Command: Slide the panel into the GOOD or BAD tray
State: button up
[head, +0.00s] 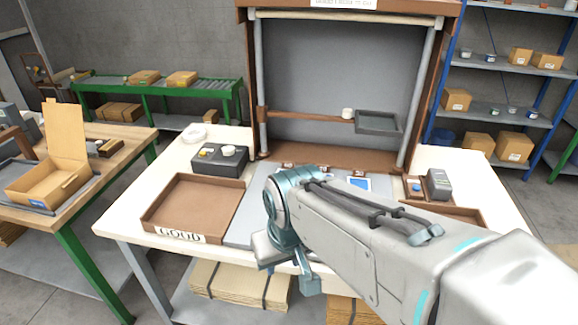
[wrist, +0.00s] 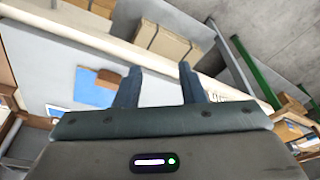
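A flat blue piece, which looks like the panel (wrist: 92,92), lies on the worktable to the left of my fingers in the wrist view. It has a small brownish patch on its edge; in the head view my arm seems to hide it. My gripper (head: 288,272) is low at the table's front edge. Its two fingers stand apart with nothing seen between them (wrist: 160,88). The brown GOOD tray (head: 192,236) is empty, left of my gripper. Another brown tray (head: 462,213) shows at the right, mostly behind my arm; its label is hidden.
A blue-and-white card (head: 358,184) lies at the table's back. A dark control box (head: 220,158) stands behind the GOOD tray, and a grey device (head: 437,185) at the right. A brown frame with a crossbar (head: 310,116) rises behind. Cardboard stacks (head: 240,284) sit below the table.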

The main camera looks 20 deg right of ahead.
jog(key=w+d+r+m+g+b, duration=0.1)
jog(key=w+d+m+b, duration=0.2)
jog(key=m, duration=0.9)
jog(key=w+d+r+m+g+b, duration=0.1)
jog(key=w+d+r+m+b, duration=0.1)
jog(key=w+d+m, duration=0.7)
jog(key=shift+d+m+g+b, duration=0.35)
jog(key=shift+m+g+b, duration=0.1)
jog(key=shift+m, duration=1.45)
jog(key=shift+w, duration=0.1)
notch_tip(320, 180, down, 14)
jog(key=shift+r+b, duration=0.2)
jog(key=shift+b, duration=0.6)
grip_shut()
